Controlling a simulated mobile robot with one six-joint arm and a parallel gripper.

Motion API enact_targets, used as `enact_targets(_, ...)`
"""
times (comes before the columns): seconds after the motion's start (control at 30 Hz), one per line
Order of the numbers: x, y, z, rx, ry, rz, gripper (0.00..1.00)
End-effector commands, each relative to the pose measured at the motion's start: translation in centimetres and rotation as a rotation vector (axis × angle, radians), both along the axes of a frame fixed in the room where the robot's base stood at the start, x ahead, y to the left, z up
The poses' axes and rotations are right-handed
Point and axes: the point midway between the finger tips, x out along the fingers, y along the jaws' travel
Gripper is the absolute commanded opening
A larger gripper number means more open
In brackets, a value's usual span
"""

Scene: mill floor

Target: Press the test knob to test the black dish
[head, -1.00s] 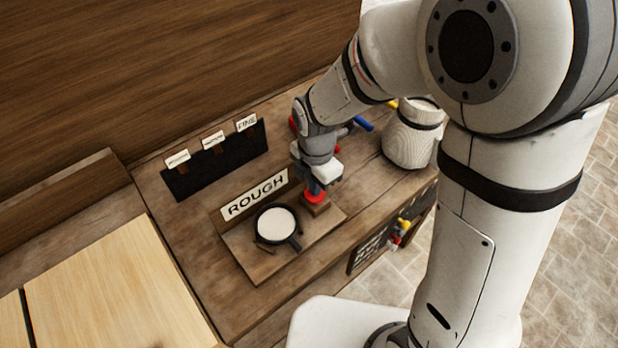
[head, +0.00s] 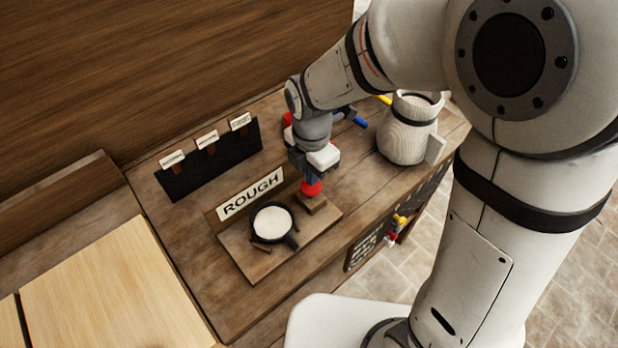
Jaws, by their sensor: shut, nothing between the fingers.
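The black dish (head: 290,239), a small pan-like dish filled with pale flour, sits on a wooden tester board (head: 262,268). A sign reading ROUGH (head: 252,193) stands behind it. The red test knob (head: 311,188) is on a wooden block (head: 315,206) at the board's right end. My gripper (head: 312,179) points down, shut and empty, right over the knob. Its fingertips are at the knob's top; I cannot tell whether they touch it.
A black rack with several small white cards (head: 212,165) stands behind the sign. A pale ribbed sack or jar (head: 405,135) stands to the right, with blue and red parts beside it. A light wooden panel (head: 110,290) lies at left.

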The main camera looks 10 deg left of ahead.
Motion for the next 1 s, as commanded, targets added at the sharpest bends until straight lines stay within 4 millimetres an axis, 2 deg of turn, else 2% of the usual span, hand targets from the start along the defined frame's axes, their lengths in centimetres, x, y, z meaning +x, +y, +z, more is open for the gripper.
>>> enact_targets(0.1,0.1,0.1,2.2,0.005,-0.008,0.0,0.0)
enact_targets(0.3,0.2,0.1,4.1,0.006,-0.009,0.0,0.0)
enact_targets(1.0,0.2,0.1,4.3,0.006,-0.009,-0.001,0.0)
